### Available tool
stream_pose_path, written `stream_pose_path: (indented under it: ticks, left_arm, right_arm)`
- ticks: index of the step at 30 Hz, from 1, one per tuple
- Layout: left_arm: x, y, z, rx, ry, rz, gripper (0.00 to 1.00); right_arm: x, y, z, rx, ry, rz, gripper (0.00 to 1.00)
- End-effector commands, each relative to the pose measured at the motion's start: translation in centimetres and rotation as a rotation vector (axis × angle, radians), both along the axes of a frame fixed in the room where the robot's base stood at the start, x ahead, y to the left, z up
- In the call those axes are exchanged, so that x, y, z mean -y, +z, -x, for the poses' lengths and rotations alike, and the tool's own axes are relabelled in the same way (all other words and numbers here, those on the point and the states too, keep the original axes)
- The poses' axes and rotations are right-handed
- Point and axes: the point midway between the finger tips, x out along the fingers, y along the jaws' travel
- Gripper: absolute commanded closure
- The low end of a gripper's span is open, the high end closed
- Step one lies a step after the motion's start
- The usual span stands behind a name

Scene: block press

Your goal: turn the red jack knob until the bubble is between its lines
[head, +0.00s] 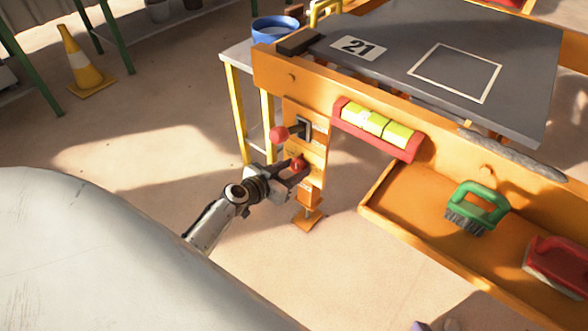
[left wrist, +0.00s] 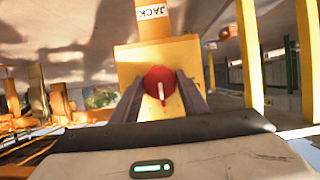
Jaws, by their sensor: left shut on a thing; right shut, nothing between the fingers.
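The red jack knob (left wrist: 160,78) sits on a yellow-orange block below a "JACK" label (left wrist: 153,11) in the left wrist view. A pale line on the knob runs almost straight up and down. My left gripper (left wrist: 162,92) is shut on the knob, one finger on each side. In the head view the knob (head: 298,164) is partly covered by my left gripper (head: 294,172). The level (head: 376,126) is a yellow-green vial in a red housing on the orange frame. Its bubble is too small to place against the lines. My right gripper is not seen.
A red ball-ended lever (head: 279,134) stands just above the knob. A grey plate (head: 450,50) marked 21 lies on the frame. An orange tray (head: 400,195) at right holds a green brush (head: 478,205) and a red one (head: 558,265). Open floor lies below.

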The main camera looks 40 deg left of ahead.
Motion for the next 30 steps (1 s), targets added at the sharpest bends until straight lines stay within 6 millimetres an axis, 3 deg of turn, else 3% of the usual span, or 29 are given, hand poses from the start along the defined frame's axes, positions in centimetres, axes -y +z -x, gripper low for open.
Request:
stream_pose_path:
  ticks: [9, 22, 30]
  left_arm:
    - [-0.1, -0.3, 0.0, -0.007, -0.003, 0.090, 0.82]
    - [-0.2, -0.3, 0.0, -0.036, 0.000, 0.438, 0.82]
    - [-0.3, -0.2, 0.0, -0.051, -0.001, 0.635, 0.82]
  right_arm:
    - [-0.5, -0.5, 0.0, 0.010, 0.001, -0.030, 1.00]
    - [-2.2, 2.8, -0.4, 0.106, 0.003, -0.161, 1.00]
    - [-2.3, 3.6, -0.5, 0.119, 0.006, -0.171, 1.00]
